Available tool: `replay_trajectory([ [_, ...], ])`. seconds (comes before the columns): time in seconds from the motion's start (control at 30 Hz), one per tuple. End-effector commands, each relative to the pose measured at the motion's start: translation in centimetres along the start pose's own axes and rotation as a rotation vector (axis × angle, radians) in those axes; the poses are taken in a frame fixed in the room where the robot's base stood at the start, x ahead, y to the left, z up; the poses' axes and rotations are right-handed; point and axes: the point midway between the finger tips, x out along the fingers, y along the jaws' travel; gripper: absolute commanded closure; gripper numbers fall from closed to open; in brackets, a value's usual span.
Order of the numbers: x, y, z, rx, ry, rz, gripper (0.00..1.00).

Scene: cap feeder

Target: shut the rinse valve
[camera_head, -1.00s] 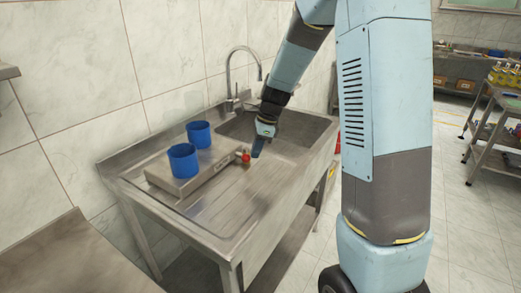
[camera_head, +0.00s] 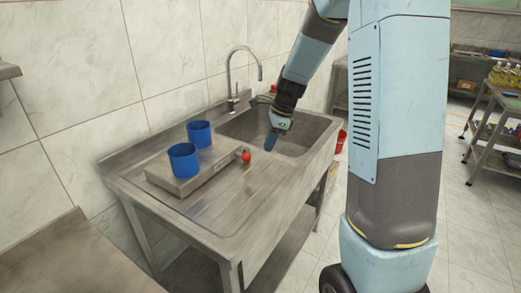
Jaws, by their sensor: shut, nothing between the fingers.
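The rinse valve shows as a small red handle (camera_head: 246,157) at the right end of a flat metal unit (camera_head: 190,172) on the sink's drainboard. It is too small for me to tell which way it is set. Two blue cups (camera_head: 184,161) stand upright on the unit. My gripper (camera_head: 270,143) points down to the right of the red handle, over the near side of the basin. Its fingers are shut and empty. A clear gap shows between the fingertips and the handle.
The steel sink (camera_head: 225,225) has a tall curved faucet (camera_head: 230,70) at the back, against the tiled wall. A bare metal table (camera_head: 75,260) stands at the lower left. A shelf rack with bottles stands far right.

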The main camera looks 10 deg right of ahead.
Motion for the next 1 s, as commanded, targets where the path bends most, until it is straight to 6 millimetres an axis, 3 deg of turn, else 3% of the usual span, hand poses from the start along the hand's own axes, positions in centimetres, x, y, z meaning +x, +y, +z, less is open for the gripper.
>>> replay_trajectory([
  [0.2, -4.5, 0.1, 0.0, 0.0, 0.0, -0.004, 1.0],
  [0.4, -7.1, 0.2, 0.0, 0.0, 0.001, -0.002, 1.0],
  [0.6, -8.1, 0.2, 0.1, 0.0, 0.001, 0.0, 1.0],
  [1.0, -8.1, 0.3, 0.2, -0.003, 0.001, 0.001, 1.0],
])
